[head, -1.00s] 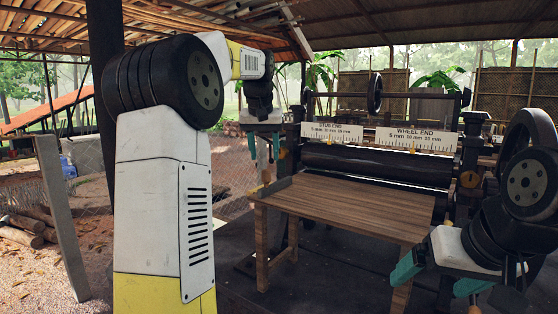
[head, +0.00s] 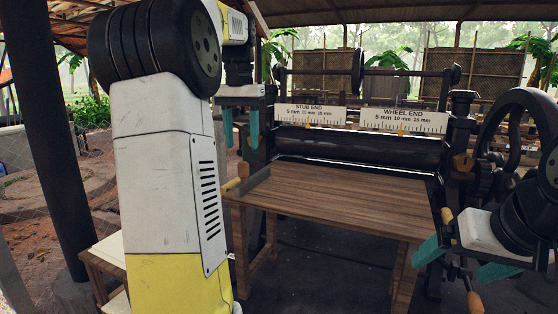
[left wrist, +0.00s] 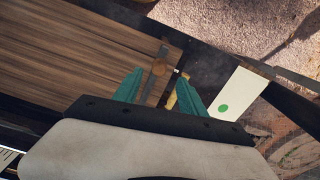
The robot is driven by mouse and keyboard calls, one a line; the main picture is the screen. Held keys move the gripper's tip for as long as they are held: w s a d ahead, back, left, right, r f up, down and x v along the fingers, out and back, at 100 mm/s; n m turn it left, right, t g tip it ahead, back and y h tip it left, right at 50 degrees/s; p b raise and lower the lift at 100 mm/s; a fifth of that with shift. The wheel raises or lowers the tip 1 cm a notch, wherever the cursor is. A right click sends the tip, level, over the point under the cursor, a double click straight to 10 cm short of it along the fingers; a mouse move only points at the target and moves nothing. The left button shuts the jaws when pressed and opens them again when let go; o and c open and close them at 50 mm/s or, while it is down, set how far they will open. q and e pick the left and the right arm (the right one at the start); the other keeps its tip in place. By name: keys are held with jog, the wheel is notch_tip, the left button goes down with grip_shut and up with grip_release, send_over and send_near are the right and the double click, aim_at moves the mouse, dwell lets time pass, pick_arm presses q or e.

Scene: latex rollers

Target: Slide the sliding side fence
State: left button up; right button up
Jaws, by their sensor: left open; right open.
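The side fence (head: 247,181) is a short dark bar standing along the left edge of the wooden feed table (head: 335,200). A pale wooden handle (head: 236,184) sticks out beside it. My left gripper (head: 240,140) is open and empty, pointing down above the fence with a visible gap. In the left wrist view, its teal fingers (left wrist: 160,90) spread over the table's edge, with a yellowish handle (left wrist: 171,101) showing between them. My right gripper (head: 463,262) is open and empty, right of the table's near right corner.
Behind the table stands the roller (head: 350,148) with a stub end scale (head: 309,114) and a wheel end scale (head: 404,120). A large handwheel (head: 520,110) is at the right. A pale low stand (head: 108,250) is at left. The tabletop is clear.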

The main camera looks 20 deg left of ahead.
aim_at(243, 166)
pick_arm(q)
jog(key=shift+f, duration=3.9)
grip_shut()
